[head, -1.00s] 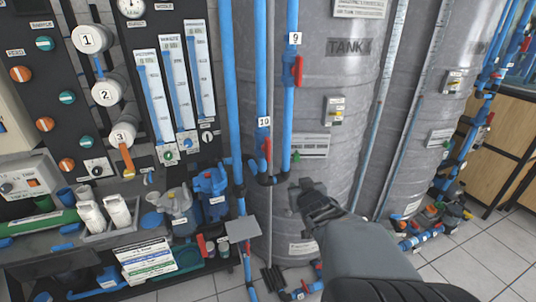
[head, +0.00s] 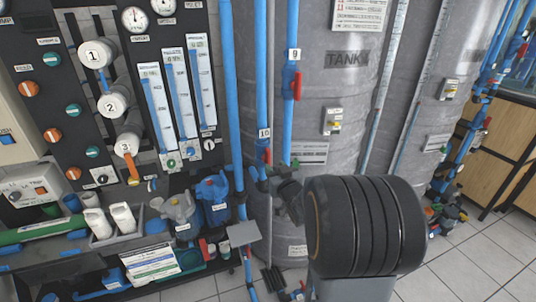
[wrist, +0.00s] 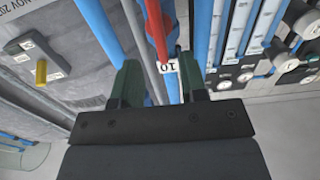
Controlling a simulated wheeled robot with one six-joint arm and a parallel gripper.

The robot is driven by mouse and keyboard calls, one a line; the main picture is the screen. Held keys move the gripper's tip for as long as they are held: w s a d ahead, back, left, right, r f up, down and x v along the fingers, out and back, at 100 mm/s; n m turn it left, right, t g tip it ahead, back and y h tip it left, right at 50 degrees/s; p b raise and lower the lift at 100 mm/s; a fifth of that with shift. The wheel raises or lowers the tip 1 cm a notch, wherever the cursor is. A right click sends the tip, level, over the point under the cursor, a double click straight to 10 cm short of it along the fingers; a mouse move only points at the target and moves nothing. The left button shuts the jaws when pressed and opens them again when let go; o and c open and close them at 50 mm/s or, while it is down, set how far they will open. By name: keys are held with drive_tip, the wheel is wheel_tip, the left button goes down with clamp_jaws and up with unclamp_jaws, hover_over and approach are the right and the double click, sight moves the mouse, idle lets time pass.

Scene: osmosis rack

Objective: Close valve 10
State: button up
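Valve 10 has a red lever handle (head: 267,154) just below its white "10" label (head: 264,133) on a blue vertical pipe. The handle hangs roughly along the pipe. In the wrist view the picture is upside down, and the red handle (wrist: 157,30) and the "10" label (wrist: 167,66) lie between and beyond the two fingers. My gripper (wrist: 158,82) is open with green-tipped fingers apart. I cannot tell whether a finger touches the handle.
Valve 9's red handle (head: 297,84) is higher on the neighbouring blue pipe (head: 291,120). The grey tank (head: 345,90) stands close behind. The panel with flow meters (head: 177,95) is to the left. A blue pump housing (head: 213,190) sits lower left.

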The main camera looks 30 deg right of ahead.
sight(269, 160)
drive_tip(key=w, duration=0.4)
drive_tip(key=w+d+p, duration=0.1)
drive_tip(key=w, duration=0.1)
drive_tip(key=shift+w, duration=0.35)
clamp_jaws()
